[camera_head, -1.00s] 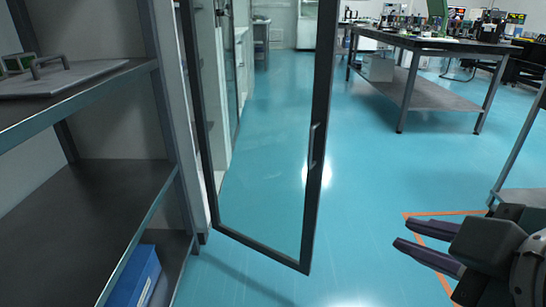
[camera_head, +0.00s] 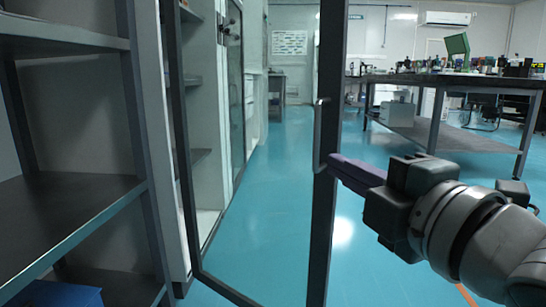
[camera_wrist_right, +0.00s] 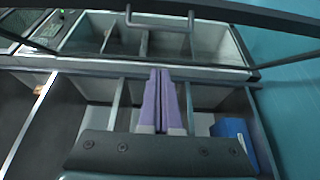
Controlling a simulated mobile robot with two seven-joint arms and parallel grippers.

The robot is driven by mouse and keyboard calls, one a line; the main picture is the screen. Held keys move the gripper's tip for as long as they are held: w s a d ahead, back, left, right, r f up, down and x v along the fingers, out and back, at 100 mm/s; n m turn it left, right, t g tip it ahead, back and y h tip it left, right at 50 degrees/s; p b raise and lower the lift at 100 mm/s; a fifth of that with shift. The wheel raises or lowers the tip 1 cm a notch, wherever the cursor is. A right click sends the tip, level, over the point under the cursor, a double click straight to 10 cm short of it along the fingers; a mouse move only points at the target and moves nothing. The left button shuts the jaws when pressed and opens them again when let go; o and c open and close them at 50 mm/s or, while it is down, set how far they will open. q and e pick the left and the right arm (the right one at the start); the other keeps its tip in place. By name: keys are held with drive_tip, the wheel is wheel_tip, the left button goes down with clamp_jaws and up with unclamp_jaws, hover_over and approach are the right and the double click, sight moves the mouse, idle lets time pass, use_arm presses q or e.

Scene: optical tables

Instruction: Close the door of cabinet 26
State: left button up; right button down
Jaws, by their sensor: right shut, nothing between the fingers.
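The cabinet door (camera_head: 325,230) is a glass panel in a dark frame, and it stands open in the head view. Its metal bar handle (camera_head: 318,135) is on the free upright of the frame. The cabinet (camera_head: 205,215) is pale and shows behind the glass; no number is readable. My right gripper (camera_head: 335,163) is shut and empty, its purple fingertips beside the door's free edge near the lower end of the handle; I cannot tell if they touch. In the right wrist view the closed fingers (camera_wrist_right: 160,74) point toward a handle (camera_wrist_right: 160,24) on a dark frame bar. My left gripper is out of view.
A dark metal shelf rack (camera_head: 75,222) stands close on the left, with a blue box (camera_head: 60,295) low down. A dark table (camera_head: 470,82) with equipment stands at the back right. Blue floor (camera_head: 262,190) is clear beyond the door.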

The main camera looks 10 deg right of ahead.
sight(317, 156)
drive_tip(key=w+d+b, duration=0.1)
drive_tip(key=w+b, duration=0.4)
drive_tip(key=w, duration=0.5)
drive_tip(key=shift+w+d, duration=0.2)
drive_tip(key=shift+w, duration=0.1)
